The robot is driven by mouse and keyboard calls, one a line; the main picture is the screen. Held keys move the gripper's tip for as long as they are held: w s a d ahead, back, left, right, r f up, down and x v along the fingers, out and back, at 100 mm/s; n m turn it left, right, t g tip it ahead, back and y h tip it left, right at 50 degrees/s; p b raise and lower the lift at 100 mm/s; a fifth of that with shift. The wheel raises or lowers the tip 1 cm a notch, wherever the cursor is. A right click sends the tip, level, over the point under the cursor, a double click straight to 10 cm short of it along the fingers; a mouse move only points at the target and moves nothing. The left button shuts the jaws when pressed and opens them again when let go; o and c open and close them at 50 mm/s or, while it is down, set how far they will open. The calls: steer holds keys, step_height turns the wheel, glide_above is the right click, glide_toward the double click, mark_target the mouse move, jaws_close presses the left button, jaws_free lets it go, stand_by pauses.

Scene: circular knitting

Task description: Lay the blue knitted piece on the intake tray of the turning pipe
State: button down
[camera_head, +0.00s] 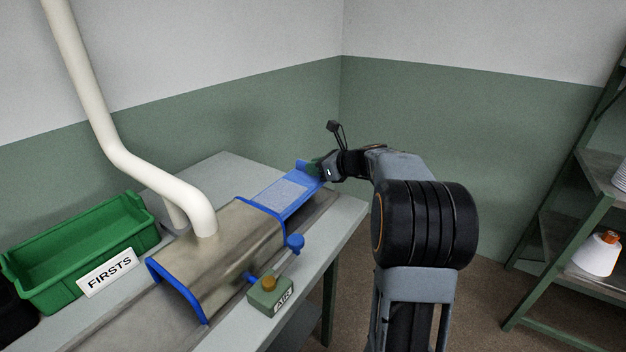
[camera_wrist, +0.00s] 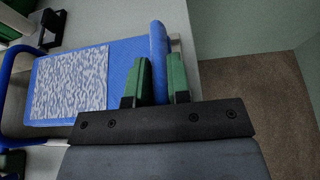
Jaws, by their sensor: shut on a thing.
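The blue knitted piece, a pale blue-and-white mottled rectangle (camera_head: 284,192), lies flat on the blue intake tray (camera_head: 308,186) at the far end of the turning pipe (camera_head: 228,246). In the wrist view the knitted piece (camera_wrist: 70,85) lies on the left part of the tray (camera_wrist: 122,68), apart from my fingers. My gripper (camera_head: 315,167) is at the tray's outer end. Its green-padded fingers (camera_wrist: 164,68) stand on either side of the tray's raised blue end rim (camera_wrist: 157,40) and are shut on it. The fingers partly hide the rim.
A green bin (camera_head: 80,245) marked FIRSTS stands left of the pipe. A small green control box (camera_head: 270,295) with an orange button is at the table's front edge. A white duct (camera_head: 120,155) rises from the pipe. A shelf rack (camera_head: 580,250) stands at the right.

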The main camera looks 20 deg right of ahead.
steer(key=shift+f, duration=1.6)
steer(key=shift+f+b, duration=0.1)
steer(key=shift+b, duration=0.2)
steer(key=c, duration=1.1)
jaws_free()
steer(key=shift+s, duration=0.1)
steer(key=shift+s+d+r, duration=0.1)
steer(key=shift+r, duration=0.15)
steer(key=p+v, duration=0.1)
steer(key=v, duration=1)
steer(key=shift+s+d+r, duration=0.1)
steer(key=shift+s+d, duration=0.05)
steer(key=shift+s, duration=0.1)
